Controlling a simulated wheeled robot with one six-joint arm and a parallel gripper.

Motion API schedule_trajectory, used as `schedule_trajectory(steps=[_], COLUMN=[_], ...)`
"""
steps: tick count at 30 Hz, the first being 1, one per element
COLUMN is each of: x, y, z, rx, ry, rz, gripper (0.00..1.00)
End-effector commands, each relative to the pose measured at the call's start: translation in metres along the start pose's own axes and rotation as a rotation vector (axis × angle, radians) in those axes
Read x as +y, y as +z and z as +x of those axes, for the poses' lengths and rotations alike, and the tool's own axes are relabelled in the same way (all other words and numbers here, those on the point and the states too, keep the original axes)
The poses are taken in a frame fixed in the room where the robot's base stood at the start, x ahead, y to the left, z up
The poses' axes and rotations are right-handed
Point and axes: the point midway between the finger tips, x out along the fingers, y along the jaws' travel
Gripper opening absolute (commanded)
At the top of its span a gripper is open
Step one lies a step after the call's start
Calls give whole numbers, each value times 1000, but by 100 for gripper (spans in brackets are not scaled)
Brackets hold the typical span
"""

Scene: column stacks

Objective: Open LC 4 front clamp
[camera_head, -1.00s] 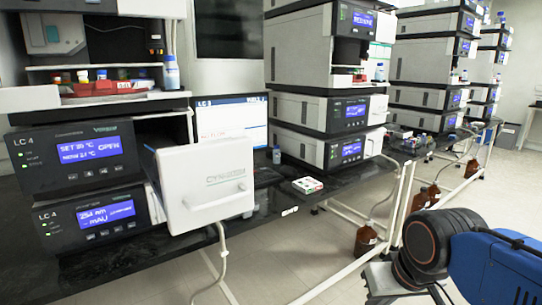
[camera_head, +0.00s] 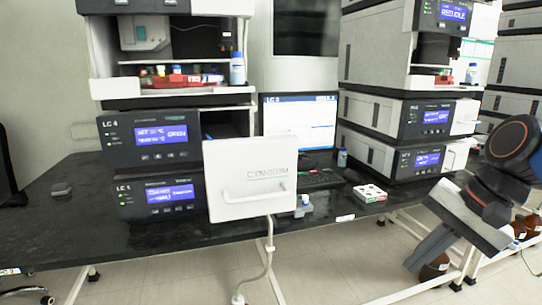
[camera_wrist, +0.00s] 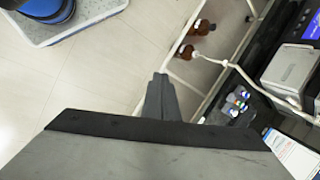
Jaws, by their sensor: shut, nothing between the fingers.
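The LC 4 stack (camera_head: 150,143) stands on the black bench at left in the head view. Its white door with a bar handle (camera_head: 248,180) stands out in front of the column compartment, whose dark opening (camera_head: 228,122) shows just behind it. The front clamp cannot be made out; the door hides most of the inside. My gripper (camera_head: 412,266) is at lower right in the head view, in front of the bench and well to the right of the door. In the wrist view my gripper (camera_wrist: 160,78) has its fingers together, pointing over the floor, with nothing held.
A monitor (camera_head: 299,121) and keyboard (camera_head: 322,178) stand right of the door. A small white box (camera_head: 370,193) lies near the bench edge, and a second stack (camera_head: 424,118) is at right. A white tube hangs below the door. The floor in front is clear.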

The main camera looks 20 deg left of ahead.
Motion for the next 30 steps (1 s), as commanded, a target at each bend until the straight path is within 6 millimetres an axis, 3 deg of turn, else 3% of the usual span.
schedule_trajectory(steps=[1,9,18,24,30], x=[-22,-132,-240,-278,-288], y=[0,13,30,37,43], z=[-4,-29,-56,-67,-67], rx=[-46,-326,-634,-756,-787], ry=[-13,-44,27,89,108], rz=[43,304,524,597,614], gripper=[0,0,0,0,0])
